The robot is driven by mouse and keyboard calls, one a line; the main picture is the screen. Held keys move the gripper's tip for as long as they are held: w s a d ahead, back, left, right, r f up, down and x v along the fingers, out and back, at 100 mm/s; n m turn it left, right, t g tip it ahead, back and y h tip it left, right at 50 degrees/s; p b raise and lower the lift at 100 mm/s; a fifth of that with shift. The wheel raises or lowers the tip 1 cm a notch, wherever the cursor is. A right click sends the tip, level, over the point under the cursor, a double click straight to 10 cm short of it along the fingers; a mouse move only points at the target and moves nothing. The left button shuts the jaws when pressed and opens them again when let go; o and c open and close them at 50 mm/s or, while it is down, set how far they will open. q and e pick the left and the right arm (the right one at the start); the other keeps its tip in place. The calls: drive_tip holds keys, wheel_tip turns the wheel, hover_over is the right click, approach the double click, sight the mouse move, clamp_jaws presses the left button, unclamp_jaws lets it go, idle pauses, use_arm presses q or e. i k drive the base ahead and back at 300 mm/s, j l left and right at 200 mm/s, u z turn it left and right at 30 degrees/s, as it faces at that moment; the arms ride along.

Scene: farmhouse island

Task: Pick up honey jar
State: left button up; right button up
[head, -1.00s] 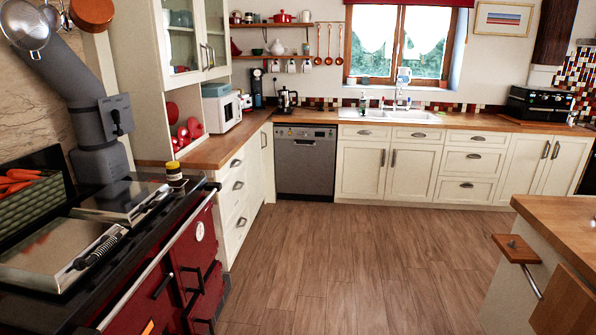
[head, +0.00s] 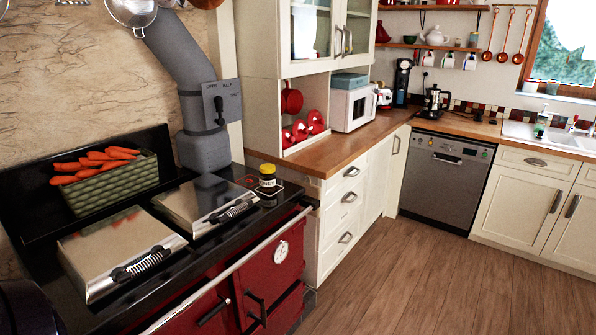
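A small jar with a yellow lid, dark sides and a pale label, which looks like the honey jar (head: 267,177), stands upright on the back right corner of the black and red range cooker (head: 228,222). It is right of the steel hob lids and close to the cream cabinet. Its label is too small to read. Neither of my grippers is in view. A dark rounded shape at the bottom left edge cannot be made out for sure.
A green basket of carrots (head: 112,185) stands at the back left of the cooker. Two steel lids (head: 125,252) cover the hobs. A grey flue pipe (head: 203,148) rises behind. A rail runs along the cooker's front. The wooden floor (head: 400,275) at the right is clear.

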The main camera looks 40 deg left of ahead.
sight(267, 175)
drive_tip(key=i, duration=1.3)
drive_tip(key=i+u, duration=0.45)
drive_tip(key=i+l+u, duration=0.2)
drive_tip(key=i+u, duration=0.4)
drive_tip(key=u, duration=0.25)
drive_tip(key=i+u, duration=0.2)
drive_tip(key=u, duration=0.25)
drive_tip(key=i+u, duration=0.2)
drive_tip(key=u, duration=0.2)
drive_tip(key=i+l+u, duration=0.2)
drive_tip(key=u, duration=0.3)
drive_tip(key=i, duration=0.1)
